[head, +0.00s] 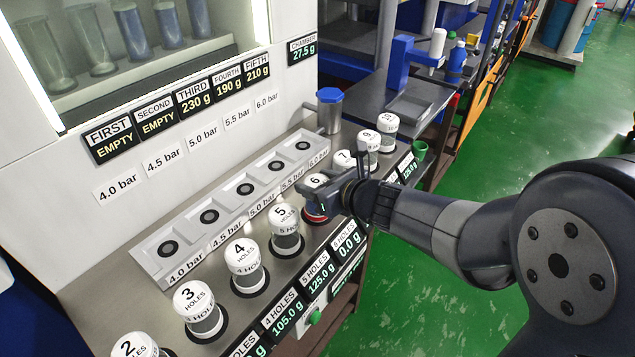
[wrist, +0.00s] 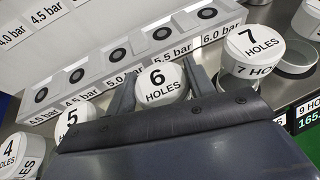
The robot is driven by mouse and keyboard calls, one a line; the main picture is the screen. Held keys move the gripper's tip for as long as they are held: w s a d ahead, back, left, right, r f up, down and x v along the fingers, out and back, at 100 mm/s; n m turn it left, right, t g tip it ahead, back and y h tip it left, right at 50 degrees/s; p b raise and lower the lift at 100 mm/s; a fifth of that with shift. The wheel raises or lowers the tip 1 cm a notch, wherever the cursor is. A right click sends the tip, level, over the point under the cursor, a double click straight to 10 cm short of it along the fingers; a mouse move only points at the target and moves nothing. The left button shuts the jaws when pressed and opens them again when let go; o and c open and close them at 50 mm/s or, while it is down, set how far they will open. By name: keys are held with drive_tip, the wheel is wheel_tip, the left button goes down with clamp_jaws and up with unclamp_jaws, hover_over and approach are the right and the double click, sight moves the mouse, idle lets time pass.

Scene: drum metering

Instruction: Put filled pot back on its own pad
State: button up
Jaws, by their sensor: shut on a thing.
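A white-capped pot marked 6 HOLES (head: 316,181) is between the fingers of my gripper (head: 328,198), which is shut on it. In the wrist view the pot's cap (wrist: 160,82) shows upright between the two grey fingers. A patch of red shows low on the pot in the head view. The pot is in the row between pot 5 (head: 285,217) and pot 7 (head: 344,160). Its pad is mostly hidden by the pot and gripper, and I cannot tell whether they touch. The 6 HOLES display (head: 347,242) reads 0.0 g.
Pots 3 (head: 193,296) and 4 (head: 240,254) stand on black ringed pads nearer me. A sloped rail (head: 225,200) with several black ports, labelled in bar, runs behind. A blue-lidded container (head: 329,110) stands at its far end. The chamber display (head: 303,50) reads 27.5 g.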

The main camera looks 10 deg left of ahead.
drive_tip(key=o, duration=1.4)
drive_tip(key=shift+f, duration=0.1)
drive_tip(key=shift+r+p, duration=0.25)
drive_tip(key=shift+p, duration=0.1)
drive_tip(key=p+v, duration=0.1)
drive_tip(key=v, duration=1.1)
drive_tip(key=shift+f, duration=0.15)
